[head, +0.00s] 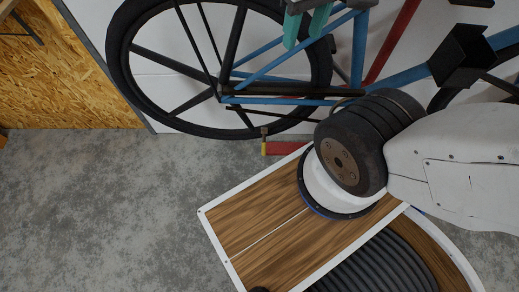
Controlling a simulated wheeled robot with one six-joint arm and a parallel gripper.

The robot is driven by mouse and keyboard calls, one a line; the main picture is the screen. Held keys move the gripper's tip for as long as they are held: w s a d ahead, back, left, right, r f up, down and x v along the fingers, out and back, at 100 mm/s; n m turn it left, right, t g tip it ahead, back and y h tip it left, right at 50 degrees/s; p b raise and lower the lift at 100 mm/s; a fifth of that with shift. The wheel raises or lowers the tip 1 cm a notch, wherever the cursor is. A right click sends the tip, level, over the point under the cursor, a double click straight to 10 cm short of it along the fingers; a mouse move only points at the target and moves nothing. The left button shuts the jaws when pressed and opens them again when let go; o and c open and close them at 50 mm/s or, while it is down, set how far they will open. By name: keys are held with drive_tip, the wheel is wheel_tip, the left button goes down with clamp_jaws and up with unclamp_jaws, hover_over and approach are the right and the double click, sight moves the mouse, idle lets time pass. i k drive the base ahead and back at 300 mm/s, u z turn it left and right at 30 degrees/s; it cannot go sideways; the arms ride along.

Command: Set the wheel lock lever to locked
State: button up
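A bicycle wheel (120,52) with a black tyre and dark spokes stands at the top, against the pale wall. Just below its tyre is a small red bar (284,148) with a yellow end and a thin dark stub above it. It may be the wheel lock lever; I cannot tell its setting. My arm's base hides what lies to its right. Two teal finger-like parts under a dark block at the top edge look like my gripper (305,27). They stand apart with nothing visible between them, in front of the bicycle's blue frame tubes, well above the red bar.
The blue and red bicycle frame (395,80) runs to the right, with a black box-like part (461,55) on it. A chipboard panel (75,85) stands at the upper left. The grey floor (100,215) is clear at the left.

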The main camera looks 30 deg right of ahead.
sight(264, 144)
drive_tip(key=u, duration=0.5)
drive_tip(key=k, duration=0.95)
drive_tip(key=z, duration=0.4)
